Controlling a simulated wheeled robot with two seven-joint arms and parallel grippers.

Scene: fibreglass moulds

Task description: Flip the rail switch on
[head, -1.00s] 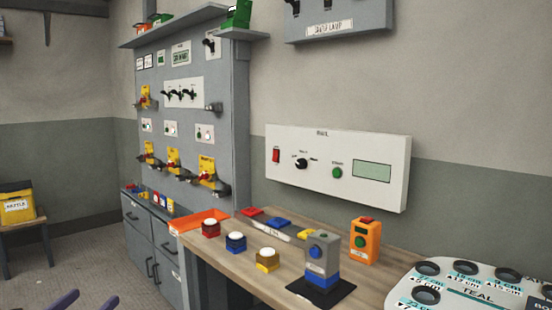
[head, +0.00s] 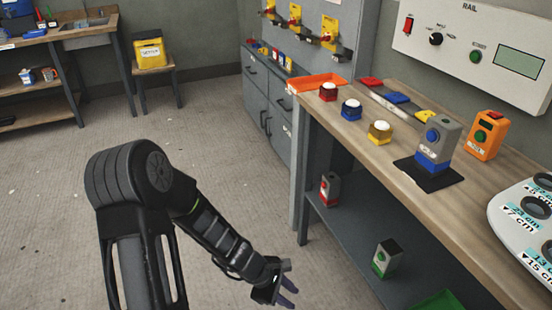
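The white panel marked RAIL (head: 470,50) is on the wall at the top right of the head view, its upper edge close to the picture's top. Its red rocker switch (head: 408,25) is at the panel's left end; I cannot tell which way it is set. A black knob (head: 436,39), a green button (head: 475,57) and a pale display (head: 519,62) are to its right. My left gripper (head: 288,292) is low at the bottom centre, far below and left of the panel. Its fingers are apart with nothing visible between them. My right gripper is out of view.
Below the panel is a wooden bench (head: 385,158) with coloured buttons, an orange box (head: 485,136) and a grey-and-blue box (head: 437,143). A lower shelf (head: 345,225) holds small boxes. A grey cabinet (head: 265,105) stands at its left.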

